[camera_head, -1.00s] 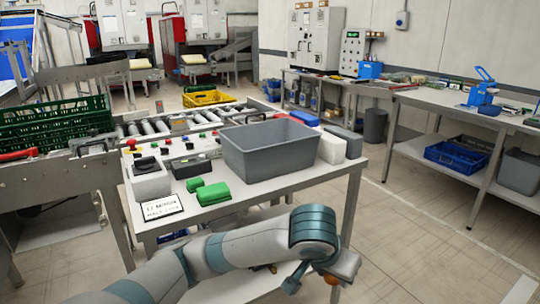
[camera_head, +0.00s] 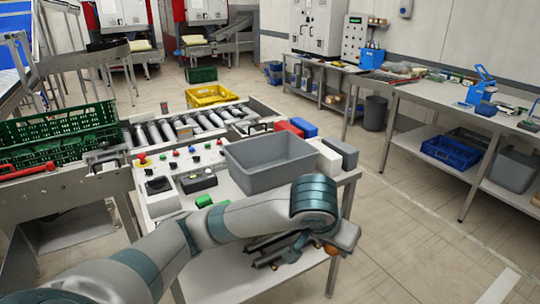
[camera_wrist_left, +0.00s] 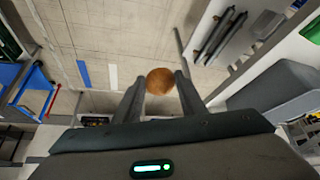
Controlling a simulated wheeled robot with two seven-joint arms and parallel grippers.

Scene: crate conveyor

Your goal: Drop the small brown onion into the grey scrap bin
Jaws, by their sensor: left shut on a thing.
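The small brown onion (camera_wrist_left: 160,81) is between the two fingers of my left gripper (camera_wrist_left: 160,88) in the left wrist view. In the head view only a bit of the onion (camera_head: 330,249) shows beneath my left gripper (camera_head: 328,246), which is shut on it. The gripper is in front of the table's near right corner, out beyond its edge. A grey open bin (camera_head: 268,178) stands on the table, farther away and to the left of the gripper. Part of this bin (camera_wrist_left: 272,92) shows at the right of the left wrist view. My right gripper is not in view.
A white box (camera_head: 325,158) and red and blue blocks stand beside the bin. A control panel (camera_head: 183,158) and a green block (camera_head: 204,201) lie to its left. Dark bars (camera_head: 272,258) lie on the lower shelf. A dark round bin (camera_head: 375,113) stands by the right bench.

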